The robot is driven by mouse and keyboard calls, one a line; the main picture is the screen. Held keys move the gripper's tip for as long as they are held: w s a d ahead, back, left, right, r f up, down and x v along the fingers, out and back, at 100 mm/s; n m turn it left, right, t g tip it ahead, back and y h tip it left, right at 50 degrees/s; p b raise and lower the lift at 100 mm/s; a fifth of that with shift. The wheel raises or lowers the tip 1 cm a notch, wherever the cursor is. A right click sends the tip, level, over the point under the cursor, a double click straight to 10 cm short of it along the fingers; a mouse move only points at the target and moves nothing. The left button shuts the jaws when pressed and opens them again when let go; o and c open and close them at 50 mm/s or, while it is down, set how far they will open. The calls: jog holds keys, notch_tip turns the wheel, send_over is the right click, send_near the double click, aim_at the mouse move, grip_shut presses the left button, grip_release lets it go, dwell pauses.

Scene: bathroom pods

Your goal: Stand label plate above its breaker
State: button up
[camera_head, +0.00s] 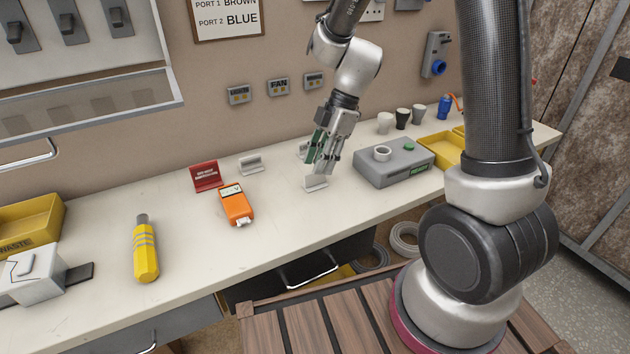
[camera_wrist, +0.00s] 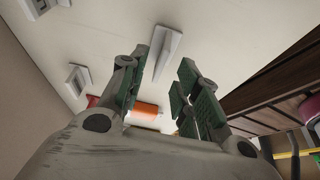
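My gripper (camera_head: 319,166) points down over the bench, just above a small pale angled holder (camera_head: 315,184). In the wrist view the fingers with green pads (camera_wrist: 172,62) are apart, and nothing is visibly held between them. That holder (camera_wrist: 168,48) shows beyond the fingertips; contact is unclear. A second holder (camera_head: 250,165) stands near the wall; a third (camera_head: 303,150) is partly hidden behind my gripper. Small grey units hang on the wall: one at left (camera_head: 239,94), one reading FAN (camera_head: 278,87), one at right (camera_head: 314,81). No plate is clearly identifiable. Dark switches (camera_head: 66,22) are in the upper-left panel.
A yellow-handled tool (camera_head: 145,251) and yellow tray (camera_head: 30,222) are further left. The bench front between meter and box is mostly clear.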

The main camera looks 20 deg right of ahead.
aim_at(315, 179)
jog(key=x, duration=0.4)
grip_shut()
